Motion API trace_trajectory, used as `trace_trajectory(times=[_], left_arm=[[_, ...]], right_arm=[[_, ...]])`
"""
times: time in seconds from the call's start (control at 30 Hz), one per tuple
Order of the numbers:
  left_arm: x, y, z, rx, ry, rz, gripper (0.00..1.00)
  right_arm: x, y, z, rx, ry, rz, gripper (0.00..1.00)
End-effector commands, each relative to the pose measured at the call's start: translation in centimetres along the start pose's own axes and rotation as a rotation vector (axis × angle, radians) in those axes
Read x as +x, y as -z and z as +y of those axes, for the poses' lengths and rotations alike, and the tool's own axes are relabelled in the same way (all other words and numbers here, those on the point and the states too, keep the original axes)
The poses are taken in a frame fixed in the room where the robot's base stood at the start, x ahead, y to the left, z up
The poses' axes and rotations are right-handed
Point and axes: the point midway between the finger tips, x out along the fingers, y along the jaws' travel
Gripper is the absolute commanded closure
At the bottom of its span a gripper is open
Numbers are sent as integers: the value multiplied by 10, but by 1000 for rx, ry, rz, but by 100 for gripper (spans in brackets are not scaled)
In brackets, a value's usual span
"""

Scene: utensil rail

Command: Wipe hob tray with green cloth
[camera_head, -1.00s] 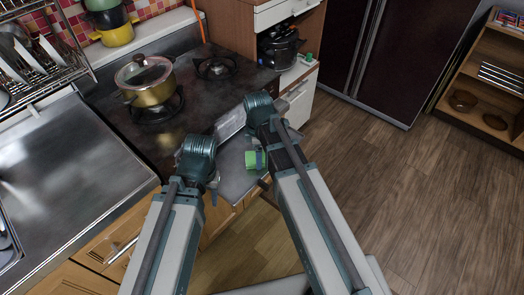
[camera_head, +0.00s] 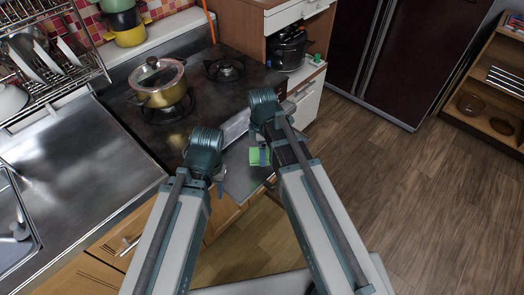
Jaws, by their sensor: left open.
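A small green piece (camera_head: 260,156), which looks like the cloth, shows beside my right forearm with a blue-grey part across it. I cannot tell whether it is held or lying. A flat grey surface (camera_head: 243,180), perhaps the hob tray, lies below the dark hob (camera_head: 195,100), between my two arms. My left gripper (camera_head: 221,187) is small and partly hidden under its wrist, at this surface's left edge; it is open. My right gripper is mostly hidden behind its own arm, near the green piece.
A lidded pot (camera_head: 160,83) stands on the left burner; the right burner (camera_head: 225,70) is bare. A steel counter (camera_head: 85,150) and a dish rack (camera_head: 45,55) are on the left. A dark cooker (camera_head: 288,50) stands on a cabinet behind. Open wood floor lies right.

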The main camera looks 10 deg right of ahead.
Motion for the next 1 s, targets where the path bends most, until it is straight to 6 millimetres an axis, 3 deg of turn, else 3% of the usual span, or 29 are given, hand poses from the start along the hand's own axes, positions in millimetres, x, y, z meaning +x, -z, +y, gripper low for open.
trace_trajectory(times=[0.03,0.17,0.57,1.0], left_arm=[[-10,-1,-1,0,0,0,52],[-21,-1,-2,0,0,0,52],[-22,-1,-2,0,0,0,52],[-53,-3,-5,0,0,0,52]], right_arm=[[-10,0,0,0,0,0,68],[-21,0,0,0,0,0,68],[-22,0,0,0,0,0,68],[-53,0,0,0,0,0,68]])
